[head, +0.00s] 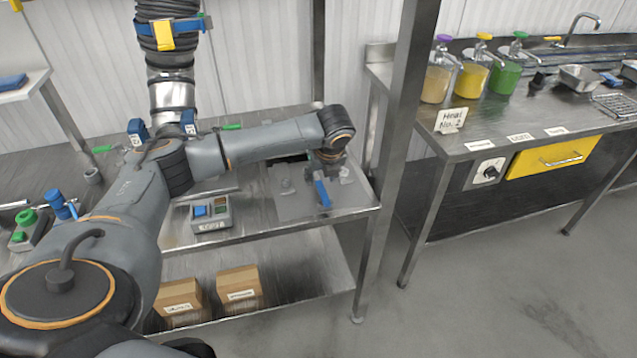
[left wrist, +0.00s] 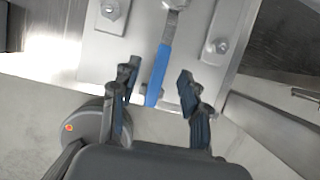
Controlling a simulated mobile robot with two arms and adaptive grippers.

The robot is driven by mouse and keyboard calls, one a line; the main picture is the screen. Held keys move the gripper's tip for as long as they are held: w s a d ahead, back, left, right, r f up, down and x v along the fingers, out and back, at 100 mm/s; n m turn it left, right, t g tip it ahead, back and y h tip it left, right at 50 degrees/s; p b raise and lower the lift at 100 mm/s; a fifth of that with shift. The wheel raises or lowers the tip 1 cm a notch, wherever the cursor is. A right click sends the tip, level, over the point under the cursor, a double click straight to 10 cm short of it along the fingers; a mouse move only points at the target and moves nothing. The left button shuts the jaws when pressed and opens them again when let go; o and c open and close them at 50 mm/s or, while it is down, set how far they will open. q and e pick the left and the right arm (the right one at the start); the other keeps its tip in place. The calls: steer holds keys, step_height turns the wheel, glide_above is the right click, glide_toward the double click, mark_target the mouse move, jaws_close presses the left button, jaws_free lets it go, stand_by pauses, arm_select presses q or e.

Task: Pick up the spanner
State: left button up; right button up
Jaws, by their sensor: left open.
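The spanner (head: 322,193) has a blue handle and lies on a grey plate (head: 291,207) near the right end of the steel table. In the left wrist view the spanner (left wrist: 160,70) points away from me, with its metal head at the top edge of the picture. My left gripper (left wrist: 156,80) is open, with one finger on each side of the blue handle's near end. In the head view my left gripper (head: 331,165) is above the plate, partly hidden by my wrist. My right gripper is not in view.
A steel post (head: 404,120) rises right of the table. Two cardboard boxes (head: 240,289) sit on the lower shelf.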

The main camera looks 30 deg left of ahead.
mark_target(320, 186)
arm_select(q)
steer(key=p+x, duration=0.1)
steer(key=x, duration=0.4)
steer(key=shift+d, duration=0.1)
jaws_close()
